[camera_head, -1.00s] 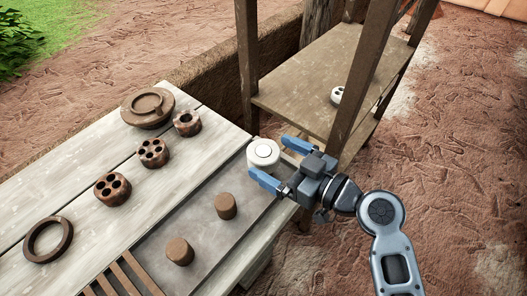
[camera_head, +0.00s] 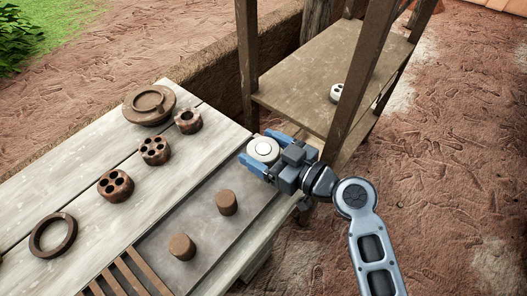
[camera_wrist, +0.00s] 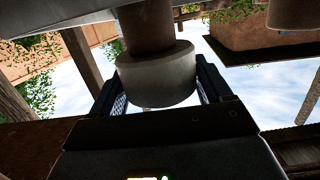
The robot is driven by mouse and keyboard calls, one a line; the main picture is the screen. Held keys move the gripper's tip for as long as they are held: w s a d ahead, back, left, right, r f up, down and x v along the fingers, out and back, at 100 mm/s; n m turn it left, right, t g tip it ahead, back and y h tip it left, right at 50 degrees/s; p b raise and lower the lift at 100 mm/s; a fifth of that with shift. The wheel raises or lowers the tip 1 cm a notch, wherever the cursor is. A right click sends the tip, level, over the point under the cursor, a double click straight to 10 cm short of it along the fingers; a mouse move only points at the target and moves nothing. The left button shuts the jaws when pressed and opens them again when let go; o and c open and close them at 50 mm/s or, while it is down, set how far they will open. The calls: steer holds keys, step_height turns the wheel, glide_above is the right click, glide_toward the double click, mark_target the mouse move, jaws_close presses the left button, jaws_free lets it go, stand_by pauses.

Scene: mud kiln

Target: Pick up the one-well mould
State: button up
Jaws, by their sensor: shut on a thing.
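The one-well mould appears to be the white round block (camera_head: 263,149) with a single circle on its top, at the right edge of the worktable. My gripper (camera_head: 262,156) has come from the right and is shut on its sides. In the wrist view the pale block (camera_wrist: 156,78) sits between my two fingers (camera_wrist: 158,90). I cannot tell whether it rests on the slab or is slightly raised. A smaller brown ring-shaped block (camera_head: 188,121) with one hole stands at the back of the table.
Two brown clay plugs (camera_head: 227,203) (camera_head: 182,247) stand on the grey slab (camera_head: 205,230). Several-holed brown moulds (camera_head: 116,186) (camera_head: 155,150), a ring (camera_head: 53,236) and a round disc (camera_head: 149,104) lie left. A wooden rack (camera_head: 300,93) holding a white holed piece (camera_head: 337,93) stands behind my gripper.

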mark_target(263, 149)
steer(key=shift+c, duration=0.5)
steer(key=shift+r, duration=0.1)
steer(key=shift+r, duration=0.5)
step_height(263, 149, up, 3)
steer(key=shift+f, duration=0.2)
steer(key=w+d+r, duration=0.4)
steer(key=d+r, duration=0.7)
steer(key=r, duration=0.1)
steer(key=shift+r, duration=0.15)
steer(key=shift+w, duration=0.1)
